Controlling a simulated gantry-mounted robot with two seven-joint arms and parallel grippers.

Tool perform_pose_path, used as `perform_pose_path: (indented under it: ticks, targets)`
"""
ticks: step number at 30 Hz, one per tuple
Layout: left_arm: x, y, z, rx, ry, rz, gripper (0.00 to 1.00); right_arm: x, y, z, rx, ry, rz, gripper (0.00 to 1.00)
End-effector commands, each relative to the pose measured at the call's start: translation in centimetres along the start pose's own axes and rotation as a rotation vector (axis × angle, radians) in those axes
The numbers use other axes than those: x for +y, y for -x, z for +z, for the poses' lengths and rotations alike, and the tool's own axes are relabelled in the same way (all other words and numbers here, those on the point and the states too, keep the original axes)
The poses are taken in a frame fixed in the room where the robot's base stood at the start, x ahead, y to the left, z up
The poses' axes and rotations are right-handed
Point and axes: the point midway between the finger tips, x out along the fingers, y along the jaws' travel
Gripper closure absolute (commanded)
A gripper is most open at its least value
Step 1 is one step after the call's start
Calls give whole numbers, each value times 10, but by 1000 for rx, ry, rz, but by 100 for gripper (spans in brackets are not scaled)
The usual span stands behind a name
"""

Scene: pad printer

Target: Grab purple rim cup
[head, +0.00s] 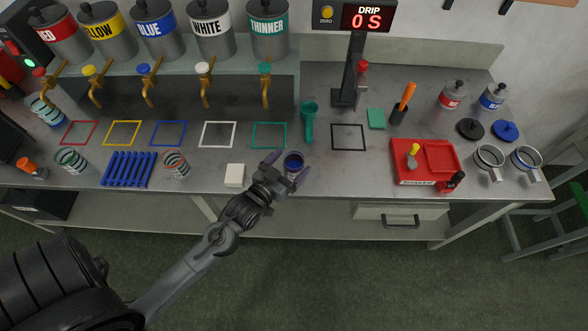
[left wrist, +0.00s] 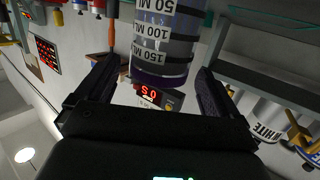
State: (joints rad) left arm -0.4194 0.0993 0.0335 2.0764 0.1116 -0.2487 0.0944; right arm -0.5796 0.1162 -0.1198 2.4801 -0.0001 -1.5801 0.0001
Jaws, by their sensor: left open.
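The purple rim cup (head: 294,161) stands near the front edge of the bench, and its dark inside shows from above. In the left wrist view the cup (left wrist: 165,40) appears upside down, clear with black ML marks and a purple band at its rim. My left gripper (head: 287,167) is open at the cup, with one finger on either side. In the left wrist view the cup lies between the fingers of the left gripper (left wrist: 156,82), with a gap visible at the right finger. Contact on the left side is hard to tell. My right gripper is not in view.
A white block (head: 235,175) sits just left of my gripper. A teal funnel or scoop (head: 309,118) lies behind the cup. Other striped cups (head: 175,164) and a blue rack (head: 129,169) stand left. A red shaker tray (head: 424,162) is right. Bench between cup and tray is mostly clear.

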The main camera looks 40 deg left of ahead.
Motion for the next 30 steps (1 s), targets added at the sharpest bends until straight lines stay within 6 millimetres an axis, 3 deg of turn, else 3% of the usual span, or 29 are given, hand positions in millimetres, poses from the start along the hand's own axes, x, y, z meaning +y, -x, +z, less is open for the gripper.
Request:
perform_pose_path:
  ticks: [6,14,30]
  targets:
    - [1,-21,0,1,0,1,5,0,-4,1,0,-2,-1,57]
    - [0,-23,0,0,0,1,5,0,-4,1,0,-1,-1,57]
    - [0,-22,0,0,0,1,84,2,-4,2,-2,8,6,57]
